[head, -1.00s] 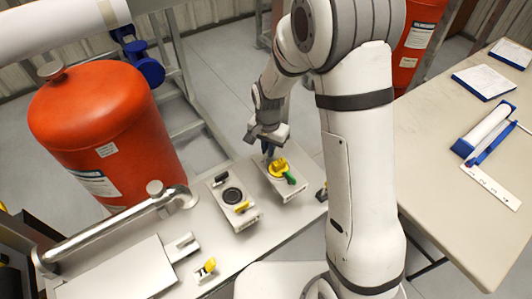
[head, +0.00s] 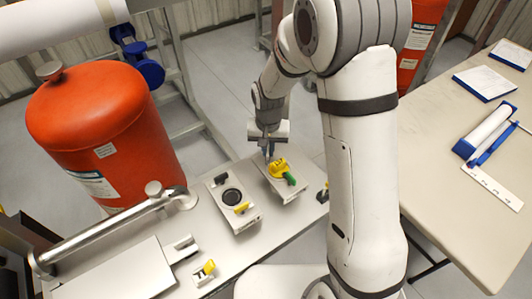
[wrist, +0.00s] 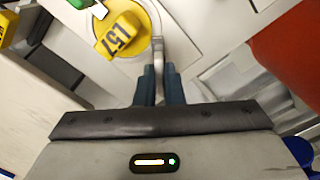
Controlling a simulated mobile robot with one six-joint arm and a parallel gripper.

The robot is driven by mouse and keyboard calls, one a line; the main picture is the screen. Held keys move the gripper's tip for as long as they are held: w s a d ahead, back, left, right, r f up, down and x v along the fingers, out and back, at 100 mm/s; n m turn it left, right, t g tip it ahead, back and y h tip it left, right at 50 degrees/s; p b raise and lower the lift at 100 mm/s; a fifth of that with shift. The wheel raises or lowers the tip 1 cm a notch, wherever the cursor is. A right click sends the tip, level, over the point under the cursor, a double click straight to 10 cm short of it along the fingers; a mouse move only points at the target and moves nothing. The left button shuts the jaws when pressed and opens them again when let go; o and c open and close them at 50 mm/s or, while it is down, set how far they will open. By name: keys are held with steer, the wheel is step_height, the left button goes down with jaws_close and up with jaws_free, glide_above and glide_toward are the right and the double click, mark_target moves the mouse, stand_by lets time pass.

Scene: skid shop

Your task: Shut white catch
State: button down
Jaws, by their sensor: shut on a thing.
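My gripper (head: 268,153) points down at the back edge of the far box on the bench. In the wrist view its two dark fingers (wrist: 160,82) are closed around a pale grey-white curved bar (wrist: 160,48), which looks like the white catch. The bar runs beside a yellow round piece (wrist: 124,32) marked "L57". This yellow piece also shows in the head view (head: 277,169), with a green tab (head: 290,179) in front of it. In the head view the fingers hide the held bar.
A second box (head: 233,206) with a black ring and yellow tab stands to the left. Small fittings (head: 180,249) and a metal pipe (head: 110,230) lie further left on the bench. A large red tank (head: 100,130) stands behind. A table (head: 440,200) is at right.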

steer(key=n, duration=0.2)
steer(key=shift+n+b, duration=0.3)
steer(key=shift+b, duration=0.05)
steer(key=shift+n, duration=0.4)
steer(key=shift+n+b, duration=0.3)
steer(key=shift+n, duration=1.4)
steer(key=c, duration=2)
jaws_free()
steer(key=shift+r+n, duration=0.1)
steer(key=shift+n, duration=0.3)
steer(key=o, duration=0.5)
steer(key=shift+c, duration=0.2)
